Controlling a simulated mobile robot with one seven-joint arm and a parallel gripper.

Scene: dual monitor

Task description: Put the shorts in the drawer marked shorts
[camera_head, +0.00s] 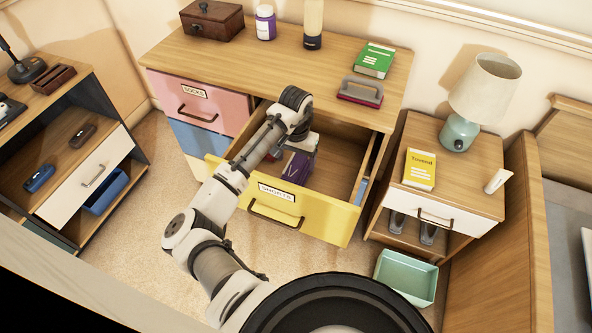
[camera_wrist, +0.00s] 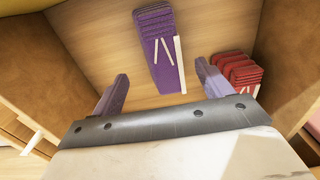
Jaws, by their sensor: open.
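The yellow drawer (camera_head: 330,225) is pulled open, and its front label (camera_head: 277,192) appears to read "shorts". My arm hides most of the gripper in the head view.
The pink drawer (camera_head: 220,112) above left is shut.

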